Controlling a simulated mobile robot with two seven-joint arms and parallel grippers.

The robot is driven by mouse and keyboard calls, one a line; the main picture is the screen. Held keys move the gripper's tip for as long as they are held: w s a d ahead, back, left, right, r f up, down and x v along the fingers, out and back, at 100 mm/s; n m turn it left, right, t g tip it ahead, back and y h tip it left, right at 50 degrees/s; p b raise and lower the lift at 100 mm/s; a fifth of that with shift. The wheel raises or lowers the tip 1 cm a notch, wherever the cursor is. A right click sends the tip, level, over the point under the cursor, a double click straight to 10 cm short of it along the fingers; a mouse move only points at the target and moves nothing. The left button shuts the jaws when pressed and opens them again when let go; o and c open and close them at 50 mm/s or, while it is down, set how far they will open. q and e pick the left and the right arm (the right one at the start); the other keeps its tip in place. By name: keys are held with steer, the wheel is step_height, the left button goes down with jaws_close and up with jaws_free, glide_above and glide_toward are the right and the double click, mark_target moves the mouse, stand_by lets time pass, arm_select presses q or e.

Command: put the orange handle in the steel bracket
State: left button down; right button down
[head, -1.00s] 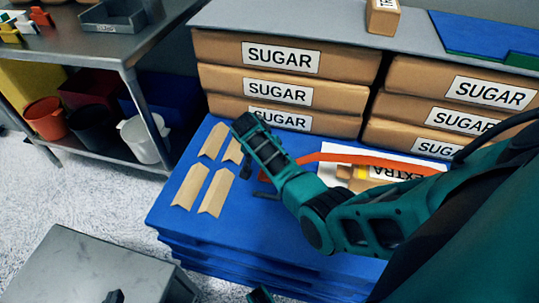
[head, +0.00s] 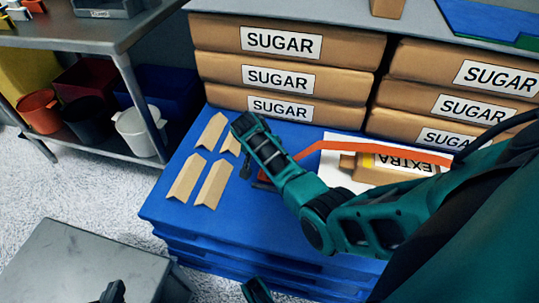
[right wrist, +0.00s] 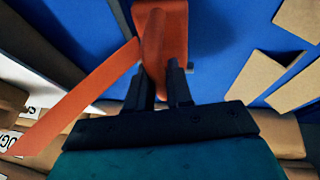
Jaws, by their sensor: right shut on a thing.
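In the right wrist view the handle (right wrist: 172,22) shows a flat end plate with a strip slanting down left. My right gripper (right wrist: 168,75) is shut on the handle beside that plate. In the head view the right forearm hides most of this gripper. A dark tip (head: 113,292) at the bottom edge seems to be my left gripper; it is cut off, so its opening does not show. I cannot make out the steel bracket.
Several tan angle pieces (head: 212,184) lie on the blue surface (head: 180,217). Stacked sugar bags (head: 280,78) stand behind. A grey metal top (head: 75,270) is at lower left. A shelf with buckets (head: 136,130) stands beyond.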

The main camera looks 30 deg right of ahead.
arm_select(q)
steer(key=shift+a+f, duration=0.15)
steer(key=shift+f, duration=0.25)
arm_select(e)
steer(key=shift+f, duration=0.45)
steer(key=c, duration=0.9)
jaws_free()
steer(key=shift+c, duration=0.2)
steer(key=shift+a+r, duration=0.1)
steer(key=shift+r, duration=0.2)
steer(key=p+v, duration=0.3)
steer(key=v, duration=0.2)
steer(key=shift+a+r, duration=0.1)
steer(key=shift+r, duration=0.2)
arm_select(q)
steer(key=r+p, duration=0.1)
steer(key=a+r, duration=0.1)
steer(key=r+p, duration=0.1)
steer(key=shift+s+a+r+p, duration=0.2)
steer(key=shift+s+r+p, duration=0.1)
steer(key=shift+s+p, duration=0.05)
arm_select(e)
steer(key=v, duration=0.6)
steer(key=shift+a+r, duration=0.15)
steer(key=shift+r, duration=0.05)
steer(key=shift+s, duration=0.15)
